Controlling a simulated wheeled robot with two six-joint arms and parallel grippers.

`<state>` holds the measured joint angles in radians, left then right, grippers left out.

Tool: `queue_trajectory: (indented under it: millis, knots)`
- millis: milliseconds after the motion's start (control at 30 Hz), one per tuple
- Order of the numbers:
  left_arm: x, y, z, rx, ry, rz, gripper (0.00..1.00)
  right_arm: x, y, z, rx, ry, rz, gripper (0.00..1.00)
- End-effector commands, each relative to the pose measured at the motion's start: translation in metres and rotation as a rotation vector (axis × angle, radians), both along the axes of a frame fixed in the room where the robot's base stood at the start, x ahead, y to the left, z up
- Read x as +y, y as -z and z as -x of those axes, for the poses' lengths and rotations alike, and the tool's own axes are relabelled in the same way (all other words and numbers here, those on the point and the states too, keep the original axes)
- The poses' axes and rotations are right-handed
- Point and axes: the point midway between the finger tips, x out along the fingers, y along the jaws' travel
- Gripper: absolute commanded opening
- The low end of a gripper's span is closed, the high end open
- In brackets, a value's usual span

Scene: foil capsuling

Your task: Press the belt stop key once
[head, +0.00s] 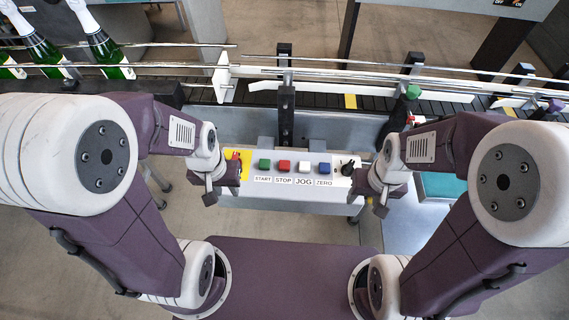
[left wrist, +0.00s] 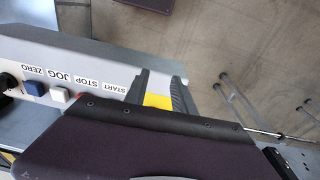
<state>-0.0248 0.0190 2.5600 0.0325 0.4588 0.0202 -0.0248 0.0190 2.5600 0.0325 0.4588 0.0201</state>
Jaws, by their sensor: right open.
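The stop key is the red key (head: 284,167) above the STOP label on the white control panel (head: 340,197), between the green START key (head: 265,163) and the white JOG key (head: 304,167). My right gripper (head: 370,202) is open and empty at the panel's right end.
A yellow plate with a red button (head: 235,156) is at the panel's left end, close to my left gripper. A blue ZERO key (head: 324,169) and a black knob (head: 347,167) are to the right. The conveyor (head: 330,100) runs behind, with green bottles (head: 108,50) at left.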

Motion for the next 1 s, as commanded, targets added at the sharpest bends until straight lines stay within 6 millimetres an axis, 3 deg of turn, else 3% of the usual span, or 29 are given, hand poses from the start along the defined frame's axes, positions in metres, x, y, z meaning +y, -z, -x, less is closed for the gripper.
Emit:
queue_trajectory:
  millis: [33,100,1000]
  knots:
    - [0.0000,0.0000,0.0000,0.000,0.000,0.000,0.14,0.0000,0.0000,0.0000,0.000,0.000,0.000,0.52]
    - [0.0000,0.0000,0.0000,0.000,0.000,0.000,0.00,0.0000,0.0000,0.0000,0.000,0.000,0.000,0.52]
    - [0.0000,0.0000,0.0000,0.000,0.000,0.000,0.00,0.0000,0.0000,0.0000,0.000,0.000,0.000,0.52]
